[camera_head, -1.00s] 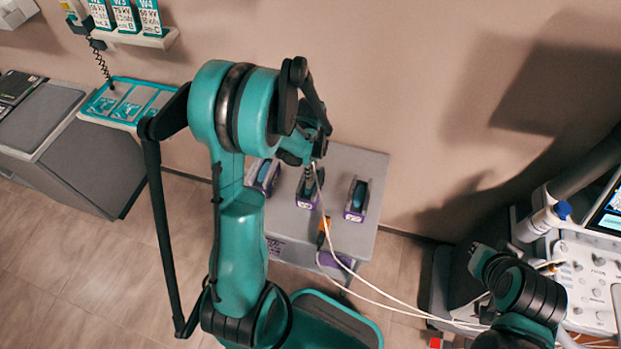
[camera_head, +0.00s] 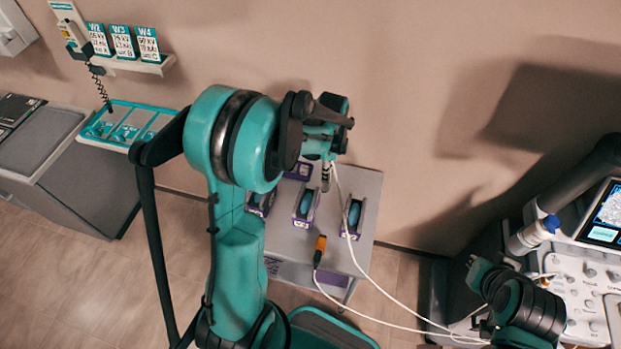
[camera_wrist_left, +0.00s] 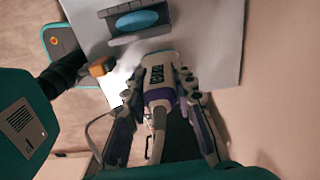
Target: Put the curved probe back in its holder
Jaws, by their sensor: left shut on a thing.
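My left gripper (camera_head: 326,150) is shut on a probe (camera_head: 326,178) with a cable, held above the back of the grey cart. In the left wrist view the probe (camera_wrist_left: 158,88) is pale with purple parts and a dark label, and sits between both fingers. The left one is partly hidden by my arm. One holder (camera_wrist_left: 137,22) shows ahead of the probe in the wrist view.
An orange-ended cable piece (camera_head: 319,250) is at the cart's (camera_head: 345,262) front. White cables run right to the ultrasound console (camera_head: 590,275). A wall shelf with cards (camera_head: 122,42) and a teal-edged tray (camera_head: 122,125) are at left. The wall is close behind the cart.

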